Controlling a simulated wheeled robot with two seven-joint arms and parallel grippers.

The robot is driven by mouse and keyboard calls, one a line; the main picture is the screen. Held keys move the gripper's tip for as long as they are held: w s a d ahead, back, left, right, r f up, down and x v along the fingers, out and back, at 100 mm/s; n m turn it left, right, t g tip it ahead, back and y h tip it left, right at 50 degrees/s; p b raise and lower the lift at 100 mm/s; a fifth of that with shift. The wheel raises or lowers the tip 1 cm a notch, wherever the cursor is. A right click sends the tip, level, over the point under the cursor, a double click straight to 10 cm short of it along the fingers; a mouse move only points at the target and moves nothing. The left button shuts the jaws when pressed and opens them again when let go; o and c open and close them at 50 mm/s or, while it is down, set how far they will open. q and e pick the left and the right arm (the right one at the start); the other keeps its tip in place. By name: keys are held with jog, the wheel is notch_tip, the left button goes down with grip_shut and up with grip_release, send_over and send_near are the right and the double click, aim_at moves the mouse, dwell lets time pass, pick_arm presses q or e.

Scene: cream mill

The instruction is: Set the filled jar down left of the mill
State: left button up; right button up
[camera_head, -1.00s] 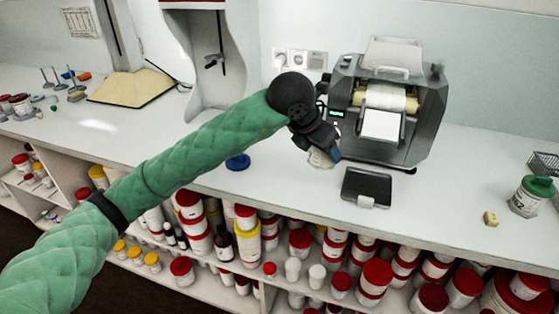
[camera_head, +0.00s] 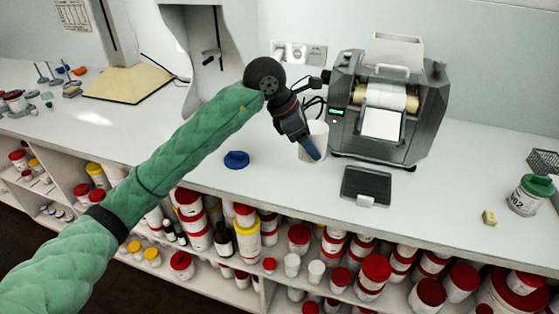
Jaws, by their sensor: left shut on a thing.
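The mill (camera_head: 385,112), a dark grey machine with cream rollers, stands on the white counter. A white jar (camera_head: 317,137) is just left of the mill's lower left side; its contents do not show. My left gripper (camera_head: 312,148) is shut on the jar, with a blue fingertip against the jar's front. The jar looks upright and at or very near the counter top; I cannot tell whether its base touches. Part of the jar is hidden behind the gripper. My right gripper is not in view.
A blue lid (camera_head: 236,160) lies on the counter left of the jar. A dark flat scale (camera_head: 367,185) is in front of the mill. A green-lidded tub (camera_head: 530,195) and a small yellow block (camera_head: 489,217) are at right. The counter between lid and jar is clear.

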pick_arm(q)
jog(key=w+a+f, duration=0.1)
jog(key=a, duration=0.1)
jog(key=w+a+f+p, duration=0.1)
jog(key=w+a+f, duration=0.1)
jog(key=a, duration=0.1)
jog(key=w+a+f+p, duration=0.1)
jog(key=a+f, duration=0.1)
jog(key=shift+w+a, duration=0.15)
jog(key=shift+a, duration=0.1)
jog(key=shift+f+p, duration=0.8)
jog(key=shift+f, duration=1.3)
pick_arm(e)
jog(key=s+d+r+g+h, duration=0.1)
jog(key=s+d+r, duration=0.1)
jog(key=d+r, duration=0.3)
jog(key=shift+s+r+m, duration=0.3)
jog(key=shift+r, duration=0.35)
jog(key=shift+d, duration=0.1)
pick_arm(q)
jog(key=shift+f, duration=0.15)
jog(key=o, duration=1)
jog(key=shift+c, duration=0.2)
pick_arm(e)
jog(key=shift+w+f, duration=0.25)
